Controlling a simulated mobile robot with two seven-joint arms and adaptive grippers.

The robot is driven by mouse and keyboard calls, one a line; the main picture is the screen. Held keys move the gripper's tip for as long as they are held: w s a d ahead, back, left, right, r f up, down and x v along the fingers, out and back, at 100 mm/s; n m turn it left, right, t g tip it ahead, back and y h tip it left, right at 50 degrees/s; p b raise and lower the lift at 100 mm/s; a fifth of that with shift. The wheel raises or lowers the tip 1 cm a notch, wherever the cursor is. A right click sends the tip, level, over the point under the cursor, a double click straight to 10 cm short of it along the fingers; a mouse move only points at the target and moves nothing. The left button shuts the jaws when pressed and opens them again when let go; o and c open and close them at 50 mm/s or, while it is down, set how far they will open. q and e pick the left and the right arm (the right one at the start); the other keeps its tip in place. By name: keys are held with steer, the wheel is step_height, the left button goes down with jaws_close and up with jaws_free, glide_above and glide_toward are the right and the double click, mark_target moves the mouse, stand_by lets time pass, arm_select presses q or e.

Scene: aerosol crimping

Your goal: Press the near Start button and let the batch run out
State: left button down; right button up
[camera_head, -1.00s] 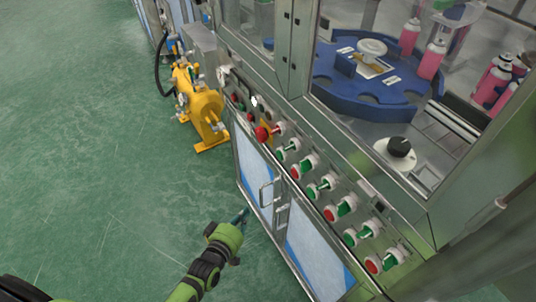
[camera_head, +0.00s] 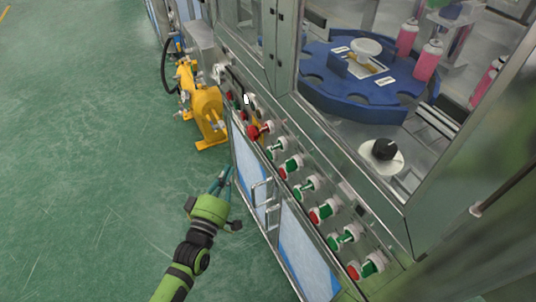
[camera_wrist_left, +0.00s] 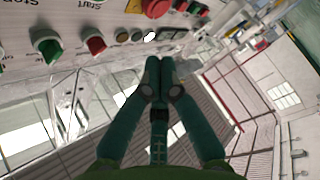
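The control panel of the machine carries a slanted row of alternating green and red buttons. There, "Start" lettering shows above a red button (camera_wrist_left: 95,46), beside a green one (camera_wrist_left: 46,46). My right gripper is out of view.
A large red knob (camera_head: 260,130) stands out at the panel's far part. Door handles (camera_head: 262,200) project near my left gripper. A yellow machine (camera_head: 205,108) stands beyond. Behind glass are a blue turntable (camera_head: 330,83) and pink cans (camera_head: 427,62). Green floor at left is clear.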

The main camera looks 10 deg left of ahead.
mark_target(270, 154)
arm_select(q)
steer(key=w+d+b, duration=0.2)
steer(key=w+d, duration=0.2)
steer(key=d, duration=0.3)
steer(key=shift+w, duration=0.35)
steer(key=shift+d, duration=0.1)
stand_by(1.1)
steer(key=shift+w+d, duration=0.25)
steer(key=shift+d, duration=0.05)
